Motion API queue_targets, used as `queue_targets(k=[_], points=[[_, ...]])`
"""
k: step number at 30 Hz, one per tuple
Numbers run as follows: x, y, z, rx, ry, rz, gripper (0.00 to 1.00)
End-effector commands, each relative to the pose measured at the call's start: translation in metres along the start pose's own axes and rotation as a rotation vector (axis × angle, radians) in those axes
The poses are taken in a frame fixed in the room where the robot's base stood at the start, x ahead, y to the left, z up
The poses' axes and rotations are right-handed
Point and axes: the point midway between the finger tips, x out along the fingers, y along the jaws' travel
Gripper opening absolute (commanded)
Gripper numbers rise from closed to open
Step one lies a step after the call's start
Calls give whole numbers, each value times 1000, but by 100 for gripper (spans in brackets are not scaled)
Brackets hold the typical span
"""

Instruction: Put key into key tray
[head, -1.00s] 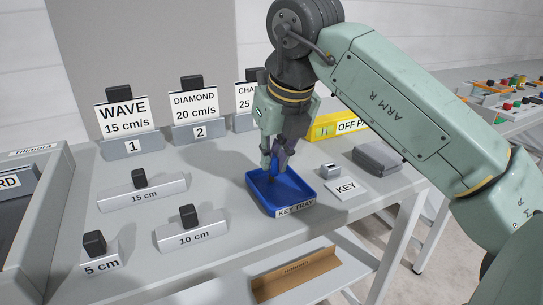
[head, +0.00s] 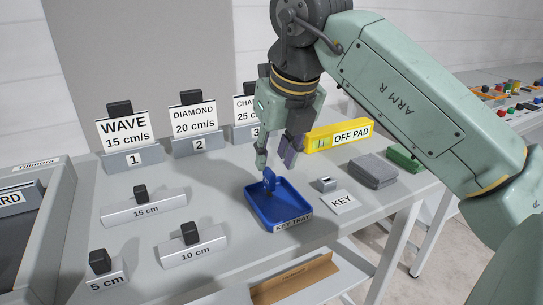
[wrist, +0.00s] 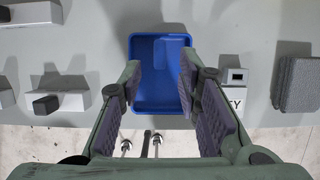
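The blue key tray (head: 283,209) sits on the table, with its label on the front edge. A blue key (head: 270,180) is in the tray near its back edge, its rounded top sticking up. It also shows in the wrist view (wrist: 174,52) inside the tray (wrist: 144,104); its lower part is hard to make out against the same blue. My gripper (head: 276,158) is just above the key, fingers apart and empty. In the wrist view the open fingers (wrist: 161,75) stand over the tray with a gap between them.
A small grey key holder (head: 326,184) and a KEY label (head: 344,201) lie right of the tray. Beyond are a grey block (head: 374,170), a green block (head: 404,157) and the yellow OFF PAD box (head: 340,136). Length blocks (head: 190,251) stand left.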

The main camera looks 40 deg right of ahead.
Motion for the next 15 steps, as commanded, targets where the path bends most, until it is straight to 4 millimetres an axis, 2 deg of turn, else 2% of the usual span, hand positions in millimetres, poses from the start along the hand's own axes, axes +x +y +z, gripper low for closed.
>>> queue_targets(k=[1,6,10,15], points=[[-20,-1,3,1,-1,-2,31],[-52,0,2,1,0,-1,31],[-66,0,1,1,0,-1,31],[-72,0,0,1,2,0,31]])
